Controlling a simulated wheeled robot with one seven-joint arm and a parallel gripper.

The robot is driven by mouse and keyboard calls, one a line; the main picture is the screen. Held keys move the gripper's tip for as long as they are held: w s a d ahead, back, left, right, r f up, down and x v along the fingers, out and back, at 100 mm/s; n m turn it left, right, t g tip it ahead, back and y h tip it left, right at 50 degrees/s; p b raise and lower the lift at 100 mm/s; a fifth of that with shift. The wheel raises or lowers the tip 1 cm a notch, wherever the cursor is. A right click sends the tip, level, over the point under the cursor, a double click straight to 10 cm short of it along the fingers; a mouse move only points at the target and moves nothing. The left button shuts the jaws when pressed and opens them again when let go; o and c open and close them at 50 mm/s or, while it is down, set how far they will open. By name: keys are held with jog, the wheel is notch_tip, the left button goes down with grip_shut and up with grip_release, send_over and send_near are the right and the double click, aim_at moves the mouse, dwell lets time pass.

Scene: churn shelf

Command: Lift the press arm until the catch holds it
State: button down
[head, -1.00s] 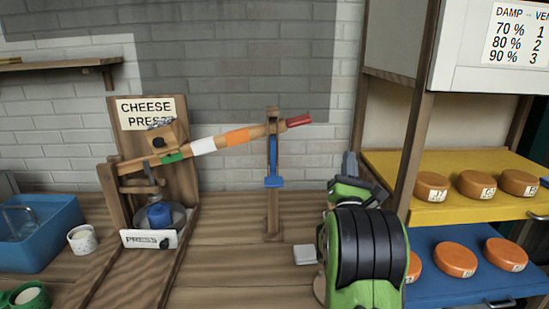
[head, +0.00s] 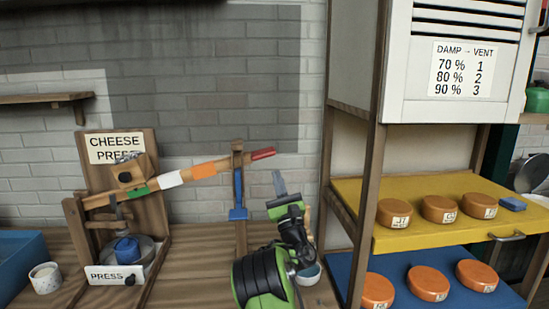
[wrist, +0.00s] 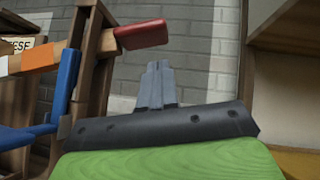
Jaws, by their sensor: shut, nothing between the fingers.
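The press arm (head: 203,170) is a wooden lever with green, white and orange bands and a red end. It slopes up to the right from the cheese press (head: 120,220). Its red tip (head: 263,153) passes a wooden post (head: 240,190) that carries a blue catch (head: 238,205). The red tip also shows in the wrist view (wrist: 141,34), with the blue catch (wrist: 62,95) at left. My gripper (head: 279,184) is shut and empty, pointing up, below and right of the red tip, apart from it. Whether the catch bears the arm is unclear.
A wooden and white cabinet (head: 395,60) stands close on the right, with yellow (head: 350,200) and blue (head: 345,268) shelves of orange cheeses. A white cup (head: 45,278) and blue tub (head: 18,258) are at left.

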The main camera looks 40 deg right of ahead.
jog(key=r, duration=0.2)
jog(key=a+r+p, duration=0.1)
jog(key=shift+w+r, duration=0.2)
jog(key=shift+r, duration=0.15)
jog(key=shift+d, duration=0.1)
jog(key=r, duration=0.1)
jog(key=r+y+p, duration=0.1)
jog(key=r+n+p, duration=0.1)
jog(key=shift+w+a+t, duration=0.2)
jog(key=shift+a+t, duration=0.1)
jog(key=shift+f, duration=0.1)
jog(key=b, duration=0.9)
send_near(270, 152)
notch_tip(270, 152, down, 5)
jog(key=s+d, duration=0.1)
jog(key=s, duration=0.1)
jog(key=shift+s+a+f, duration=0.1)
jog(key=shift+s+a, duration=0.1)
jog(key=shift+a, duration=0.1)
